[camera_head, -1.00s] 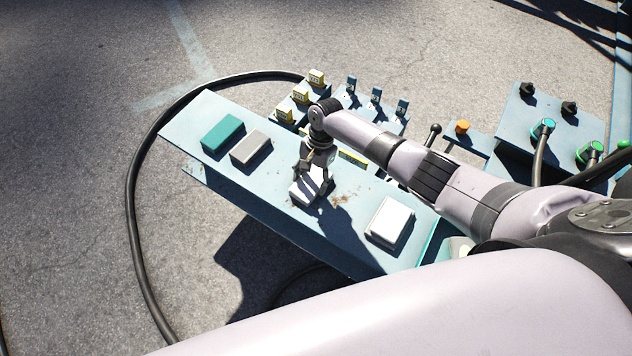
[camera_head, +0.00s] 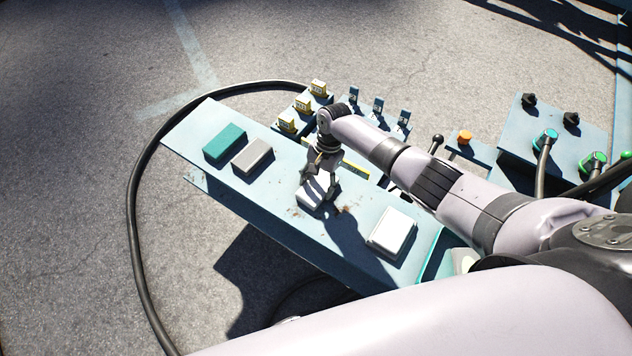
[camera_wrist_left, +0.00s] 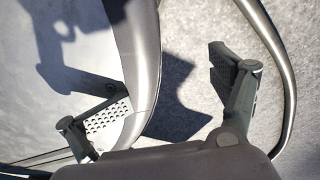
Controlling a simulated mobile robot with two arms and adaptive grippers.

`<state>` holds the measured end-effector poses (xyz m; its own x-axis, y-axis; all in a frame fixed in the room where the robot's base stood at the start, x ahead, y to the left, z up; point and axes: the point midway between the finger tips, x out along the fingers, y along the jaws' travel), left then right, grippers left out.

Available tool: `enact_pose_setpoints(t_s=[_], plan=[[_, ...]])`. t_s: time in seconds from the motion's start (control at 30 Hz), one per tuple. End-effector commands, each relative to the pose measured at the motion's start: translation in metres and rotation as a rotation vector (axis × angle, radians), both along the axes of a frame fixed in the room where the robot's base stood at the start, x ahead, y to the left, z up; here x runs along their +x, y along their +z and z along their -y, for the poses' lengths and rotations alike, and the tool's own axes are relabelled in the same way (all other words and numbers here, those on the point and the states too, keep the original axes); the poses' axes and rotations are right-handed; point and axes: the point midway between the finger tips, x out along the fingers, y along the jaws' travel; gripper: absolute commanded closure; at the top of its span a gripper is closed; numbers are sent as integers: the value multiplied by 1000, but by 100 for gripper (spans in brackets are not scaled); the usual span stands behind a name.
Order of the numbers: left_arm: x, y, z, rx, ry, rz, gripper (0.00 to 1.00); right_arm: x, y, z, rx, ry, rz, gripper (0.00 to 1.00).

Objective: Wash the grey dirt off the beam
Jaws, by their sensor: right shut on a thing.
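A long pale blue beam-like surface (camera_head: 270,205) runs diagonally across the head view, with small brownish-grey marks (camera_head: 345,210) near its middle. My right gripper (camera_head: 318,182) is shut on a white block (camera_head: 311,198), held low at the surface just left of the marks. I cannot tell whether the block touches the surface. Some of the surface is hidden by my arm and its shadow. My left gripper (camera_wrist_left: 165,95) shows in the left wrist view with its fingers wide apart. A grey curved edge (camera_wrist_left: 145,60) passes between them, and I see no grip on it.
A teal block (camera_head: 223,143), a grey block (camera_head: 252,157) and another white block (camera_head: 391,233) lie on the surface. A black cable (camera_head: 131,215) loops around its left end. Yellow-labelled blocks (camera_head: 303,104), an orange button (camera_head: 464,137) and cable connectors (camera_head: 545,137) stand behind.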

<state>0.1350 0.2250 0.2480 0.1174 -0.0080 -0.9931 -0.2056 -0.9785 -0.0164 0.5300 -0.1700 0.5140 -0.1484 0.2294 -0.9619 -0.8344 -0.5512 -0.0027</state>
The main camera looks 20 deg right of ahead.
Motion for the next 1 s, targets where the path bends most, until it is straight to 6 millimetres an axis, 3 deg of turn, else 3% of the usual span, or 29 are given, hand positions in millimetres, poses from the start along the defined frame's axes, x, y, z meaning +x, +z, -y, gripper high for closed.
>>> enact_pose_setpoints(t_s=[0.53, 0.7, 1.0], plan=[[-51, -8, -10, 6, -8, -30, 19, -14, -3, 10, -8, 1, -11, 64], [-49, 9, -10, 6, -8, -27, 19, -24, 0, 17, -8, 0, -12, 64], [-49, 16, -10, 6, -8, -27, 19, -30, 0, 22, -7, 1, -12, 64]])
